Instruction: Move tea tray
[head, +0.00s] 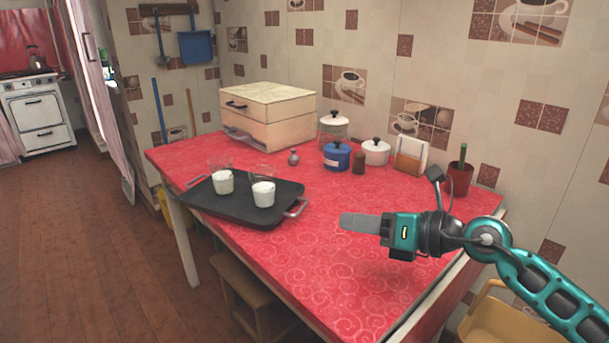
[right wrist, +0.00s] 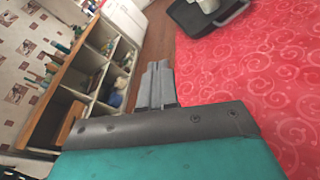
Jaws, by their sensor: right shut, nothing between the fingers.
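The tea tray (head: 240,213) is dark with metal handles at its left and right ends. It lies on the red-covered table (head: 340,290) near its front edge. Two white cups (head: 223,182) (head: 263,194) and two clear glasses (head: 220,164) stand on it. My right gripper (head: 345,221) is to the right of the tray, apart from its right handle (head: 297,208), with its fingers shut and empty. In the right wrist view the shut fingers (right wrist: 157,85) show, and part of the tray (right wrist: 190,20) is at the top. My left gripper is not in view.
A wooden bread box (head: 275,115), blue pot (head: 337,156), white pot (head: 376,151), brown shaker (head: 358,162), napkin holder (head: 410,155) and red cup (head: 459,178) stand along the wall. The table's front right is clear. A stool (head: 245,290) stands below.

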